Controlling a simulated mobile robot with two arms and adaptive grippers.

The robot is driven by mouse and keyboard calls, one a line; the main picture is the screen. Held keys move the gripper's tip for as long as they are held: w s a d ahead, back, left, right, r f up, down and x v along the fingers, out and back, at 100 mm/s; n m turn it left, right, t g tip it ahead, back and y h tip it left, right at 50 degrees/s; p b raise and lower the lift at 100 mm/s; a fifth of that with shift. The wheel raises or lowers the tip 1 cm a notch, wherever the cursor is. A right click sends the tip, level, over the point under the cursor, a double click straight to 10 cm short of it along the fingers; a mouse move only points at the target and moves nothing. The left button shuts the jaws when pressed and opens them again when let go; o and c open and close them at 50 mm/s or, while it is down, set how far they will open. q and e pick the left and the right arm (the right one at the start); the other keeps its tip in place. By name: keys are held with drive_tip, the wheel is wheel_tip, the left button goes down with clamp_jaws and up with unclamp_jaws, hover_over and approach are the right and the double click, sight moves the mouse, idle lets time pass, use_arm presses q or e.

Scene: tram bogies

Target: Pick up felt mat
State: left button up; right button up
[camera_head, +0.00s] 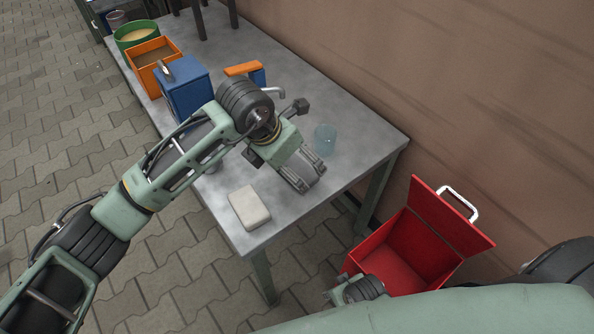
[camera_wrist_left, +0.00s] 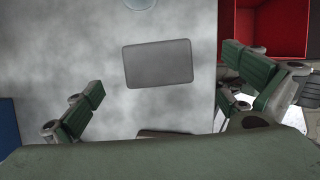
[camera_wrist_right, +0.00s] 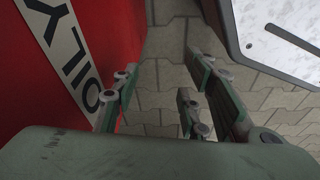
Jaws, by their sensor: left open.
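The felt mat seems to be the flat grey rectangle with rounded corners (camera_wrist_left: 158,64) on the table, in the left wrist view. My left gripper (camera_head: 308,182) points down above the right end of the table and hides most or all of it in the head view. Its fingers (camera_wrist_left: 170,92) are open, spread to either side of the mat's place and empty. My right gripper (camera_wrist_right: 160,105) is open and empty, low beside the red box, with paving below it. It shows partly in the head view (camera_head: 333,296).
A pale block (camera_head: 249,207) lies near the table's front edge, and a clear glass (camera_head: 325,140) stands behind my left gripper. The grey table (camera_head: 362,150) also holds a blue box (camera_head: 185,90) and an orange bin (camera_head: 150,75). An open red box (camera_head: 405,255) stands off its right end.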

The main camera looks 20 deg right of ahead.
sight(297, 169)
use_arm(q)
drive_tip(key=x, duration=0.4)
drive_tip(key=shift+w+f, duration=0.2)
drive_tip(key=shift+f, duration=0.05)
drive_tip(key=c, duration=1.1)
